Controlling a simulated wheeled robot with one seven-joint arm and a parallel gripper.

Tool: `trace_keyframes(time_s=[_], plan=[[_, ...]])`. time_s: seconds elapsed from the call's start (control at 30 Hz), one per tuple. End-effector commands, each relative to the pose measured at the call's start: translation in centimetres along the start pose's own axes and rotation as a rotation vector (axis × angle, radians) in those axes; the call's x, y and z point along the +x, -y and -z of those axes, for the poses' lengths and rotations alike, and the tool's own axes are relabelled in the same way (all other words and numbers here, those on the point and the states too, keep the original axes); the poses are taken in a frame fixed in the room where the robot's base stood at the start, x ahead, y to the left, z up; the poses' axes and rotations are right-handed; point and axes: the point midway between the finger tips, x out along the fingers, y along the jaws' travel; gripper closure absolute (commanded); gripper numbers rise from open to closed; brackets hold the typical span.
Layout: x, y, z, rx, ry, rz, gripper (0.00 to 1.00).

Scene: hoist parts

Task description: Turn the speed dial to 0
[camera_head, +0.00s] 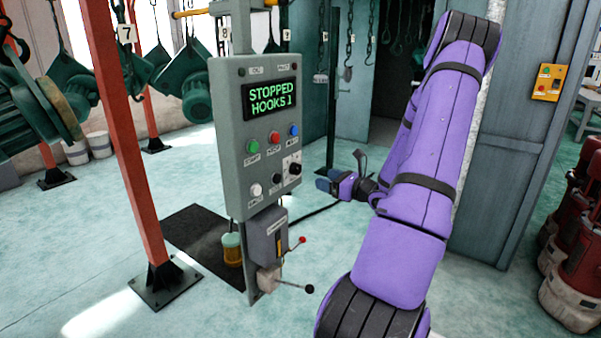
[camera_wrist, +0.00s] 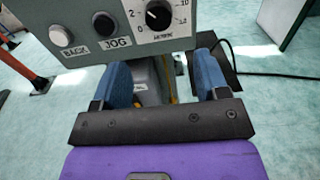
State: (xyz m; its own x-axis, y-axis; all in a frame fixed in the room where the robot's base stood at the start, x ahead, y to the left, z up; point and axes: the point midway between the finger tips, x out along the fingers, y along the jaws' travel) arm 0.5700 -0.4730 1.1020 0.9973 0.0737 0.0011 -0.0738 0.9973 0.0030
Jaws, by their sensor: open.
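The speed dial (camera_head: 294,169) is a black knob on a white scale plate at the lower right of the grey control panel (camera_head: 233,165). In the wrist view the dial (camera_wrist: 158,15) is at the top, with scale numbers around it. Its white pointer mark appears to lean up and left, but the exact setting is too small to read surely. My gripper (camera_head: 325,181) is to the right of the panel's lower part, apart from the dial. In the wrist view my gripper (camera_wrist: 162,72) is open, its two blue fingers empty below the dial.
A black JOG button (camera_wrist: 104,22) and white BACK button (camera_wrist: 60,35) sit left of the dial. The panel screen (camera_head: 271,98) reads STOPPED, HOOKS 1. Below the panel is a grey box (camera_head: 267,238) with levers. An orange post (camera_head: 127,140) stands left.

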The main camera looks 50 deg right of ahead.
Motion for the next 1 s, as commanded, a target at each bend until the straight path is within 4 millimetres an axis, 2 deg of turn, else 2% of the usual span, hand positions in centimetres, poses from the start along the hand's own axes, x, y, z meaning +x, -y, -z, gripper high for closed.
trace_keyframes(time_s=[0.17, 0.4, 0.6, 0.8, 1.0], plan=[[2.4, -0.1, -0.1, -0.002, 0.001, -0.005, 0.32], [6.7, -0.2, 0.0, -0.001, 0.000, -0.006, 0.32], [9.3, -0.2, 0.0, -0.002, -0.001, -0.005, 0.32], [10.4, -0.2, -0.1, -0.003, -0.001, -0.004, 0.32], [10.5, -0.2, -0.1, -0.003, -0.001, -0.004, 0.32]])
